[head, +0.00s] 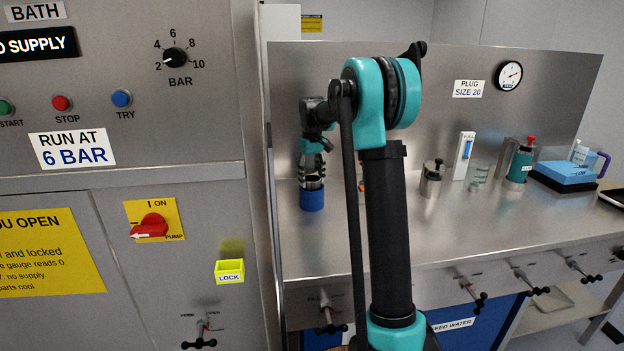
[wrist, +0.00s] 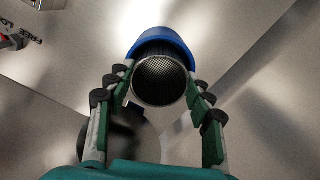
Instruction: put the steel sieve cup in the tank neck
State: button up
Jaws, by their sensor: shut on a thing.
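The steel sieve cup (wrist: 160,82) is a round silver mesh cup between my gripper's fingers in the wrist view. My gripper (head: 312,172) points down over the bench at the left and is shut on the cup. A blue round holder (head: 312,199) stands on the bench directly below my gripper. The blue rim (wrist: 160,42) shows around the far side of the cup in the wrist view. I cannot tell whether the cup is still partly inside the holder. I cannot clearly identify the tank neck in either view.
On the bench (head: 455,235) stand a small steel pot (head: 432,180), a green bottle with a red top (head: 521,163) and a blue box (head: 566,175). A control cabinet (head: 200,120) stands at the left. Several valve handles line the bench front.

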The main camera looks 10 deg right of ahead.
jog(key=shift+f, duration=0.15)
jog(key=o, duration=1.2)
notch_tip(320, 180, up, 12)
jog(key=shift+r, duration=0.15)
